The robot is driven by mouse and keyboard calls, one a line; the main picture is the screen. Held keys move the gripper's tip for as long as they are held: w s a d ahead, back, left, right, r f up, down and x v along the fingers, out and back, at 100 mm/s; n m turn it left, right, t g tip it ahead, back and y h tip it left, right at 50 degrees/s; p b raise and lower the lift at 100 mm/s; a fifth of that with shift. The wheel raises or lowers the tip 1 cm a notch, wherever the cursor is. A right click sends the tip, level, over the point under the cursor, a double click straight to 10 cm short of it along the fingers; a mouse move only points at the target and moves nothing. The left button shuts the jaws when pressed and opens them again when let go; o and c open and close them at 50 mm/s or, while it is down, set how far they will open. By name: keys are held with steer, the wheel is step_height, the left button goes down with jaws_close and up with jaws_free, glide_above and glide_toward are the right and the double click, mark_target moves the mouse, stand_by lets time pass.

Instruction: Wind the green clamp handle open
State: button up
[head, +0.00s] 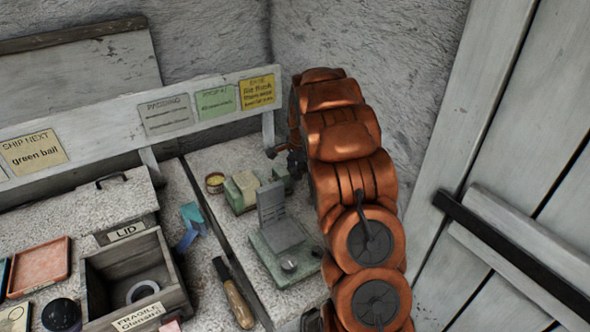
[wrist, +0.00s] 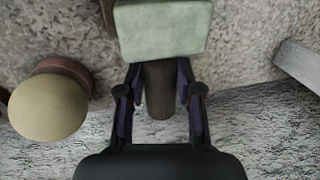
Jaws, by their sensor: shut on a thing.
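The green clamp (head: 240,192) stands on the stone bench, left of my arm, with a pale block between its jaws. In the wrist view a pale green block (wrist: 162,30), likely part of the clamp, fills the top centre. A dark, rounded handle (wrist: 158,92) runs down from beneath it. My gripper (wrist: 159,95) has a finger on each side of this handle and is shut on it. In the head view my gripper (head: 284,154) is small and dark at the clamp's far right, partly hidden by my orange arm. The handle's green colour does not show clearly.
A small round pot (head: 215,182) stands left of the clamp and shows in the wrist view (wrist: 48,104). A grey upright plate on a green base (head: 278,240) stands in front. A wooden box (head: 170,272) and a wood-handled tool (head: 238,302) lie left. A rough wall is behind.

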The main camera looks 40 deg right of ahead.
jaws_close()
steer(key=shift+t+b, duration=0.4)
steer(key=shift+b, duration=0.35)
steer(key=shift+s+f+b, duration=0.1)
steer(key=shift+f+b, duration=0.1)
steer(key=shift+b, duration=0.2)
steer(key=t+b, duration=0.4)
steer(key=b, duration=0.2)
steer(key=shift+s+f, duration=0.1)
steer(key=shift+s, duration=0.05)
steer(key=shift+t+b, duration=0.5)
steer(key=shift+b, duration=0.35)
steer(key=shift+r, duration=0.2)
steer(key=o, duration=0.9)
jaws_free()
